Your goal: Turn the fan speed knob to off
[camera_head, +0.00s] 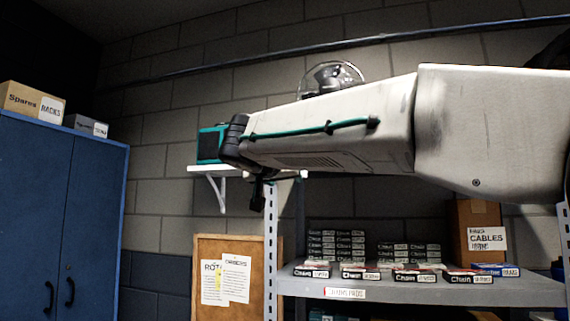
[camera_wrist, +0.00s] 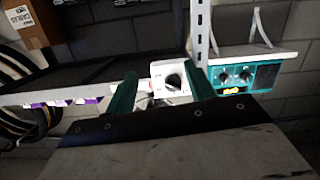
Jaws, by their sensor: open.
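In the wrist view, a black round knob (camera_wrist: 174,81) sits on the face of a small white box (camera_wrist: 158,70), which I take to be the fan speed control. My gripper (camera_wrist: 162,88) is open, with its two green fingers apart on either side of the knob in the picture. Nothing is between the fingers that they touch, as far as I can see. How far the fingertips are from the knob is hard to judge. The knob's setting is too small to read. In the head view my arm hides the white box, and the fingers cannot be made out.
A teal radio-like unit (camera_wrist: 238,77) with two knobs is on a small white wall shelf (camera_wrist: 235,52), beside the metal rack's post (camera_wrist: 199,25). Boxed chains (camera_head: 415,275) and a cables carton (camera_head: 480,238) fill the rack shelf. A blue cabinet (camera_head: 60,190) stands left.

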